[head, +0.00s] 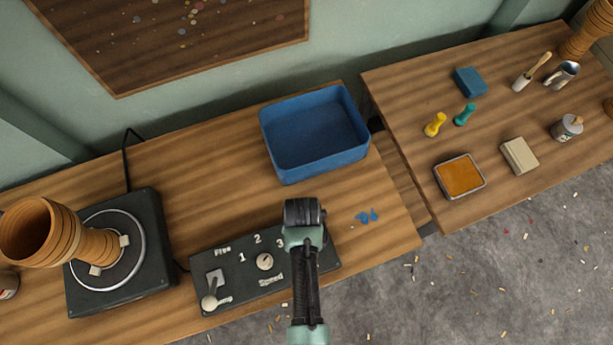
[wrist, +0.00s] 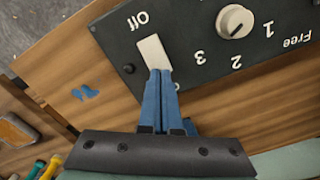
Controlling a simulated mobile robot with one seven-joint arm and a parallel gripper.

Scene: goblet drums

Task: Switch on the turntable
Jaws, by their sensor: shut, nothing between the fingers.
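The turntable (head: 82,279) is a dark square box with a round plate at the left, and a wooden goblet drum (head: 45,232) lies tilted on it. Its control panel (head: 226,262) has a lever (head: 213,298), a speed knob (head: 264,261) and printed labels. In the wrist view a white rocker switch (wrist: 153,53) sits by the word "Off". My gripper (wrist: 160,72) is shut and empty, its blue fingertips at the switch's end away from "Off". I cannot tell whether they touch it. The fingers partly hide another label. In the head view my arm covers the panel's right part.
A blue bin (head: 315,135) stands behind the panel. Blue scraps (head: 367,216) lie right of it. A second table (head: 410,100) at the right holds an orange tray (head: 460,177), a beige block (head: 520,156) and several tools. A cable runs behind the turntable.

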